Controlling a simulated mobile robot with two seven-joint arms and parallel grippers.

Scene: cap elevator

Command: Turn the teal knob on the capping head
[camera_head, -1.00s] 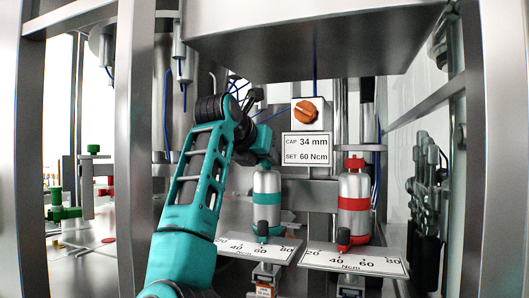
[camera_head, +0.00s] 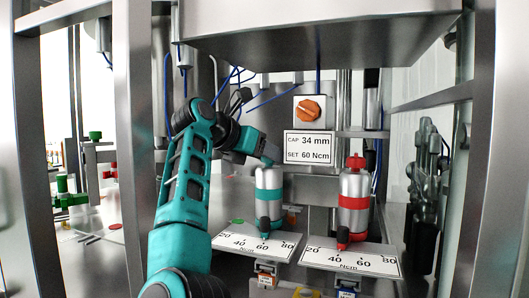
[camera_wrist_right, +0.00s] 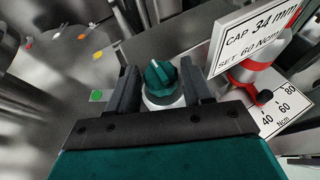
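The capping head with the teal band (camera_head: 268,193) stands upright at the centre of the head view, behind a scale plate (camera_head: 252,247). In the right wrist view the teal knob (camera_wrist_right: 160,75) sits between the two dark fingers of my right gripper (camera_wrist_right: 160,88). The fingers are apart, with a visible gap on each side of the knob. My left gripper is not in view.
A second capping head with a red band (camera_head: 353,205) and red knob stands close on the right. Behind are a sign (camera_head: 309,147) reading "CAP 34 mm, SET 60 Ncm" and an orange switch (camera_head: 309,108). Metal posts (camera_head: 135,150) and an overhead housing (camera_head: 320,25) frame the space.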

